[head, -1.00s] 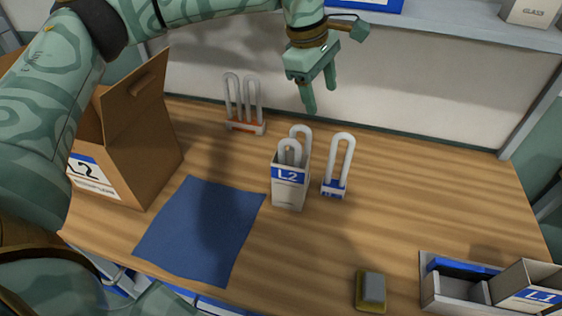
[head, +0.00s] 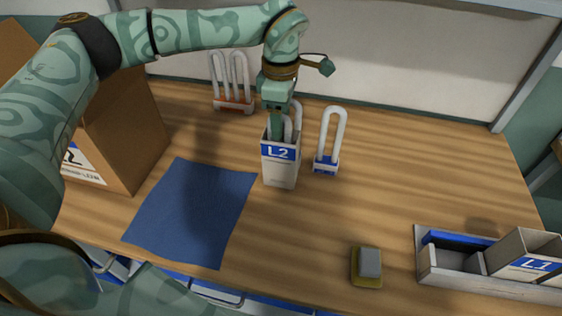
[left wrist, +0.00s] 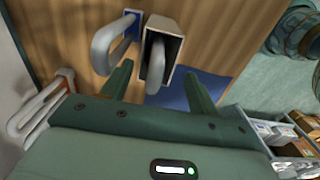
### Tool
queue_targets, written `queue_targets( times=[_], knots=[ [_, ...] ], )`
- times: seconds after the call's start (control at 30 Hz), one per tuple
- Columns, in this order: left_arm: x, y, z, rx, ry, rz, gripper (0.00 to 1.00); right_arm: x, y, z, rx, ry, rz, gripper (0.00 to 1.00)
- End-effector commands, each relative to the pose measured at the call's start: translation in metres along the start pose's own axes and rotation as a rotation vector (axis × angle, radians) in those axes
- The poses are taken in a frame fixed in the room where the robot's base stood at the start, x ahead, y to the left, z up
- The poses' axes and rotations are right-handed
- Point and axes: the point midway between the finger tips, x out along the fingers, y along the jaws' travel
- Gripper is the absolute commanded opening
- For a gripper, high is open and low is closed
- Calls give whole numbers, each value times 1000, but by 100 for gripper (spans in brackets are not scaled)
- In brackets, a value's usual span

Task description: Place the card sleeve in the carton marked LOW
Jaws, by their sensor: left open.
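A white card sleeve (head: 280,172) with a blue L2 label stands upright on the table, a white U-shaped tube showing at its open top. My left gripper (head: 278,128) is open above and at the sleeve's top, covering part of it. In the left wrist view the sleeve (left wrist: 163,45) lies between the open fingers (left wrist: 156,72), with no clear contact. A brown carton (head: 132,135) stands at the left of the table, partly behind my left arm. My right gripper is not in view.
A U-shaped tube with a blue base (head: 326,165) stands close right of the sleeve. Tubes with an orange base (head: 234,106) stand behind. A blue cloth (head: 190,215) lies in front of the carton. A small block (head: 369,263) and a grey tray (head: 430,280) are at front right.

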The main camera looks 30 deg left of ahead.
Motion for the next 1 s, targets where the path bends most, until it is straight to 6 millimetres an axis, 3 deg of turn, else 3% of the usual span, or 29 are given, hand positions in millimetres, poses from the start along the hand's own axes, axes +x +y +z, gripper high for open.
queue_targets(
  times=[0.27, 0.5, 0.7, 1.0],
  knots=[
    [45, 2, -1, 1, 0, -3, 60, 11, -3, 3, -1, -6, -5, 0],
    [47, 2, -1, 1, 0, 0, 60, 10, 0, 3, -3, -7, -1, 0],
    [46, 2, -1, 1, -1, 0, 10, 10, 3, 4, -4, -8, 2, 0],
    [44, 3, -1, 1, -1, 1, 10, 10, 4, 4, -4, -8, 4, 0]
  ],
)
